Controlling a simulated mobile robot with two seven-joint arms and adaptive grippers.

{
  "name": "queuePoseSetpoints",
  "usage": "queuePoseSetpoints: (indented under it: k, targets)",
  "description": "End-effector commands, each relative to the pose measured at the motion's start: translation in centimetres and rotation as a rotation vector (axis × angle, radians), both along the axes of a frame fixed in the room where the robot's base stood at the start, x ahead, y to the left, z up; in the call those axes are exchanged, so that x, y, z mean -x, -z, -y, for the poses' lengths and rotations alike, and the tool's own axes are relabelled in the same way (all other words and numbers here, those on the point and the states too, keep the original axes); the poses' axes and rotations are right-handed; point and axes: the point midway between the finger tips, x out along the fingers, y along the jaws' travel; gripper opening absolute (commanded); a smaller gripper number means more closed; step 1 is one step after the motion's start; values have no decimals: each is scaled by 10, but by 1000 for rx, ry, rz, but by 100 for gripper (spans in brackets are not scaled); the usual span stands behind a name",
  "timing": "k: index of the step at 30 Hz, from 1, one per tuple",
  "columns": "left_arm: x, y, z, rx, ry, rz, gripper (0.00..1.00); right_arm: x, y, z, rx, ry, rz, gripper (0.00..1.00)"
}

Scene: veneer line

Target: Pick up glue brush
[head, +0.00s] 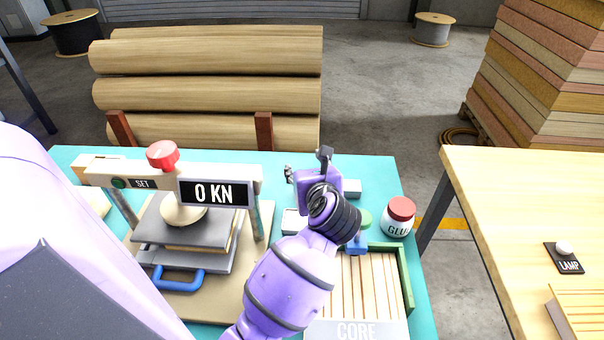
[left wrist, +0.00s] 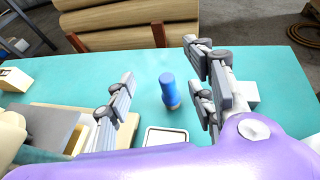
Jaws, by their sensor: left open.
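A blue upright piece with a tan lower end, which looks like the glue brush (left wrist: 169,92), stands on the teal table in the left wrist view. My left gripper (head: 306,166) is open above the table, and in the left wrist view its fingers (left wrist: 160,68) appear on either side of the blue piece, not closed on it. In the head view my gripper and wrist hide that spot. The glue jar (head: 398,217), white with a red lid, stands to the right of my wrist. My right gripper is not in view.
A press with a 0 KN display (head: 214,193) stands left of my left arm. A white tray (left wrist: 168,138) lies near the blue piece. A green-edged CORE box (head: 405,282) with wooden strips is at the front right. A blue and green item (head: 357,246) is beside my wrist.

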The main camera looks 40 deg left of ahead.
Motion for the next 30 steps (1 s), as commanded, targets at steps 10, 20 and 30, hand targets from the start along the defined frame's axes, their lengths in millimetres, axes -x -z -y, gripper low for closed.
queuePoseSetpoints:
  k: [10, 20, 30]
  targets:
    - [1, 53, 0, 2, 0, -9, 50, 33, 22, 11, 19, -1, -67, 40]
    - [-7, 86, -7, 3, 0, -1, 50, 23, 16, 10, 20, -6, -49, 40]
    - [-37, 102, -39, -1, 0, -4, 50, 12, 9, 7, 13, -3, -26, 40]
